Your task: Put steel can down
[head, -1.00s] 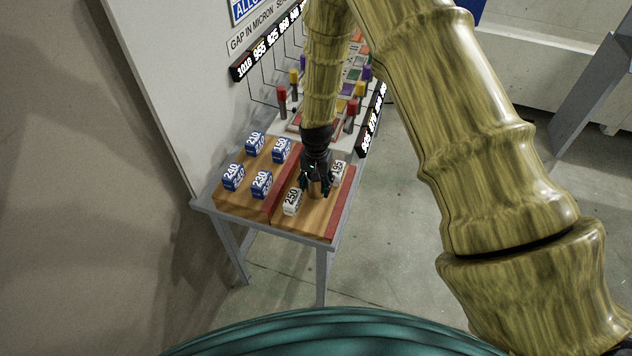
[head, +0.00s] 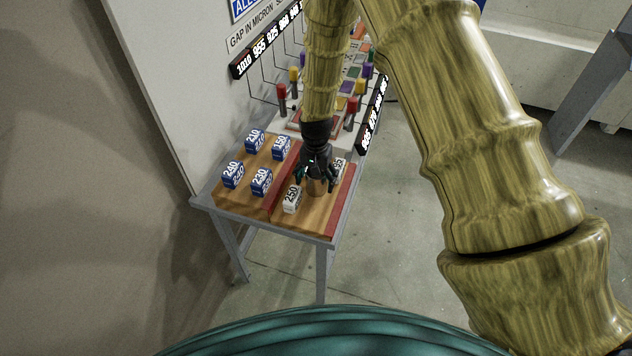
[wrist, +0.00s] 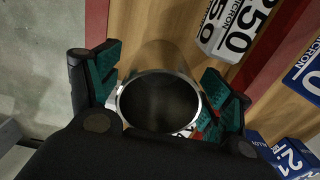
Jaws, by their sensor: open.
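The steel can (wrist: 160,65) stands on the wooden table top, its open round mouth facing the wrist camera. My gripper (wrist: 168,95) is open around it, with one teal finger on each side. In the wrist view a gap shows at the left finger; on the right I cannot tell whether the finger touches. In the head view my gripper (head: 317,180) is low over the near part of the table, and the can (head: 316,188) shows partly below it.
A white block marked 250 (head: 291,199) and another white block (head: 338,168) stand close to the can. Blue numbered blocks (head: 262,182) stand to the left. A red strip (head: 342,205) runs along the table's right edge. Coloured pegs (head: 282,97) stand farther back.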

